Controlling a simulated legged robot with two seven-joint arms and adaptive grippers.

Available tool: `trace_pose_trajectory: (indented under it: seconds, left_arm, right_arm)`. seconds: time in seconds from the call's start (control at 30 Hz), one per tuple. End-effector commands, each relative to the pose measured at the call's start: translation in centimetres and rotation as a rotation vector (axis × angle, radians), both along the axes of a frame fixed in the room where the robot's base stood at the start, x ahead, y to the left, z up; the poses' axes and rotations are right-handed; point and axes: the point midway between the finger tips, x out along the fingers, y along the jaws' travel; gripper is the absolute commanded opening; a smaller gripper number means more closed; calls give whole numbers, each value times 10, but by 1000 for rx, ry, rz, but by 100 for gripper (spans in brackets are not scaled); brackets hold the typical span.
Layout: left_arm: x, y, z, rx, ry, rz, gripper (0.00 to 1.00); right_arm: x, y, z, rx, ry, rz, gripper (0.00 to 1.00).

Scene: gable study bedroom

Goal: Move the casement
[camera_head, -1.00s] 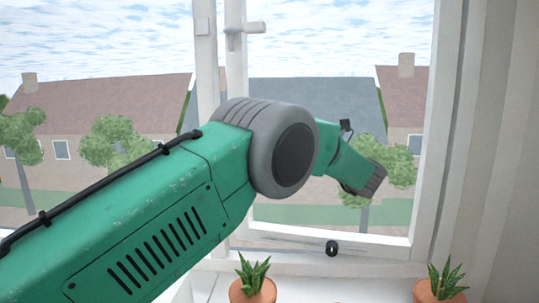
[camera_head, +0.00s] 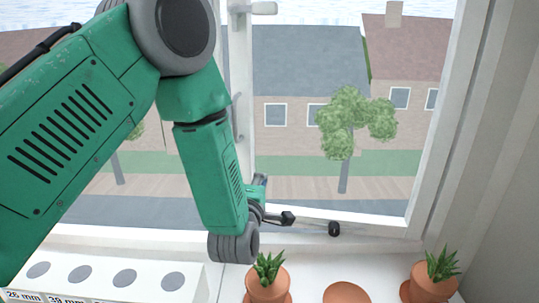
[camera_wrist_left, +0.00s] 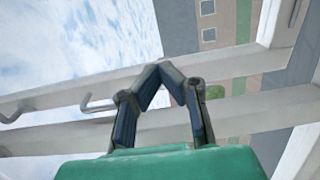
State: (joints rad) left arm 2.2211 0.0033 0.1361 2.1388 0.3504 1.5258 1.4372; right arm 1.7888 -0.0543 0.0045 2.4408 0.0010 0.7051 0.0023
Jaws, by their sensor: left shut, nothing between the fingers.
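The white-framed casement (camera_head: 433,135) fills the right half of the head view, its bottom rail low behind the sill. A white handle (camera_head: 262,8) sticks out near the top of its left stile. A black knob (camera_head: 334,229) sits by the bottom rail. My left gripper (camera_head: 288,218) is at the lower left of the casement, small and partly hidden by my wrist. In the left wrist view my left gripper (camera_wrist_left: 158,72) is shut and empty, its fingertips together before white frame bars (camera_wrist_left: 245,112). Whether it touches the frame I cannot tell. My right gripper is out of view.
Two potted succulents stand on the sill, one in the middle (camera_head: 266,283) close below my left wrist, one at the right (camera_head: 431,284). A terracotta disc (camera_head: 346,293) lies between them. A white block with grey circles (camera_head: 100,262) is at the lower left.

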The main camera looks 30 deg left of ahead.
Motion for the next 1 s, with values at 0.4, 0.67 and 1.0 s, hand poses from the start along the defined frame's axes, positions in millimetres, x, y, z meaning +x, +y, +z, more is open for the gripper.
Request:
trace_pose_trajectory:
  seconds: [0.4,0.67,1.0]
  left_arm:
    - [84,22,4,3,-6,1,0]
    - [113,32,2,1,-5,2,0]
    - [118,33,1,0,-4,2,0]
  right_arm:
    - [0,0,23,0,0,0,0]
    - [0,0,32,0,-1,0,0]
    - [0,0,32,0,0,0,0]
